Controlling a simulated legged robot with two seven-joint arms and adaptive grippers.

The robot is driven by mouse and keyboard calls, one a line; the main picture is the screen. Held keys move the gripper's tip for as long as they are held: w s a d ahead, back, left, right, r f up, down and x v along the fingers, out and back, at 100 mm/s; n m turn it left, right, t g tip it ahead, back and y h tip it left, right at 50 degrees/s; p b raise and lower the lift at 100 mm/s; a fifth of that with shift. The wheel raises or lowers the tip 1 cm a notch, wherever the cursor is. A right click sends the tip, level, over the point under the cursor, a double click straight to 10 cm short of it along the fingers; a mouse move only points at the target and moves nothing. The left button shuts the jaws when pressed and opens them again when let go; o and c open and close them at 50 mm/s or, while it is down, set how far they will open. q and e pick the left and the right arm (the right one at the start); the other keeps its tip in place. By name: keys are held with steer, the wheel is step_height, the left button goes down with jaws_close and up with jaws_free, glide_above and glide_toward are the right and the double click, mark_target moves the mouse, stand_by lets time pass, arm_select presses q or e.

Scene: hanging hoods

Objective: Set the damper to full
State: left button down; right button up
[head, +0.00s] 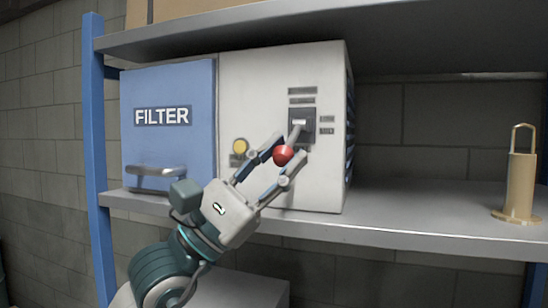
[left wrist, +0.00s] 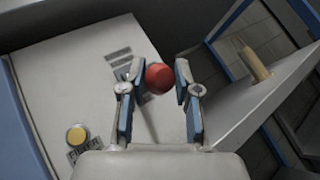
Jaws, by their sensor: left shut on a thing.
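The damper is a lever (head: 296,134) with a red ball knob (head: 283,155), set in a dark slotted plate (head: 308,127) on the white panel of a cabinet (head: 268,90). The lever sticks out from the slot, and its knob hangs below the plate. My left gripper (head: 290,148) is shut on the red knob, with one finger on each side. In the left wrist view the knob (left wrist: 159,77) shows between the blue-padded fingers. The small labels by the slot are too small to read. My right gripper is not in view.
A yellow button (head: 240,146) sits left of the lever. A blue FILTER door (head: 165,90) with a grey handle (head: 155,172) is farther left. The cabinet stands on a metal shelf (head: 400,215) between blue posts. A tan cylinder with a loop handle (head: 520,185) stands at the right.

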arm_select(q)
steer(key=shift+w+d+f, duration=0.2)
steer(key=shift+w+f, duration=0.2)
steer(key=shift+f, duration=0.05)
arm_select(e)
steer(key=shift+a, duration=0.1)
arm_select(q)
steer(key=c, duration=1)
jaws_free()
steer(key=shift+o, duration=0.9)
steer(key=shift+w+d, duration=0.15)
steer(key=shift+w, duration=0.05)
steer(key=shift+w+d, duration=0.1)
steer(key=shift+w, duration=0.1)
steer(key=shift+s+d+r, duration=0.1)
steer(key=shift+s, duration=0.35)
steer(key=w+v, duration=0.1)
steer(key=v, duration=1.1)
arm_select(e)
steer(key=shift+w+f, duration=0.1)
